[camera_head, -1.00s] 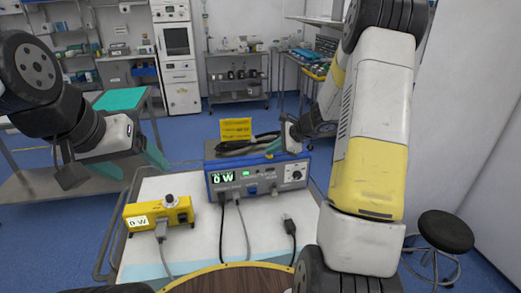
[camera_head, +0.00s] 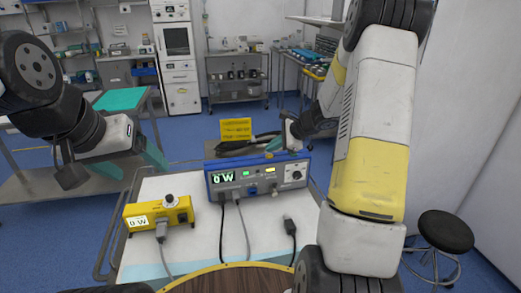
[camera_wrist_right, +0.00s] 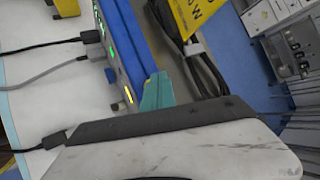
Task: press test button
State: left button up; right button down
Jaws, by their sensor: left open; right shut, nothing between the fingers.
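A blue device (camera_head: 258,174) stands on the white cart top, with a "0 W" display, a green light, a lit yellow rectangle (camera_head: 270,169) and a knob on its front. No button is legibly labelled as test. My right gripper (camera_head: 276,146) is shut and empty at the device's top right edge. In the right wrist view its teal fingertips (camera_wrist_right: 157,91) are beside the device's front edge, close to the lit yellow rectangle (camera_wrist_right: 129,95); I cannot tell if they touch.
A yellow power box (camera_head: 158,215) with a plugged cable stands left on the cart (camera_head: 200,240). Cables hang from the device, and a loose black plug (camera_head: 289,226) lies at right.

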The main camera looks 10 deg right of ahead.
aim_at(272, 156)
jog(key=shift+r, duration=0.15)
jog(key=shift+r, duration=2.45)
jog(key=shift+a+r, duration=0.1)
jog(key=s+a+r+n+g+h, duration=0.1)
jog(key=s+a+r+n, duration=0.4)
jog(key=s, duration=0.4)
jog(key=s+a+r+n, duration=0.2)
jog(key=s+r+n, duration=0.3)
jog(key=s+r, duration=0.25)
jog(key=s+d+r+n+h, duration=0.1)
jog(key=s+n+h, duration=0.2)
jog(key=s+n, duration=0.5)
jog(key=s, duration=0.8)
jog(key=shift+d+n+t, duration=0.3)
jog(key=shift+d+n, duration=0.05)
jog(key=shift+n, duration=0.05)
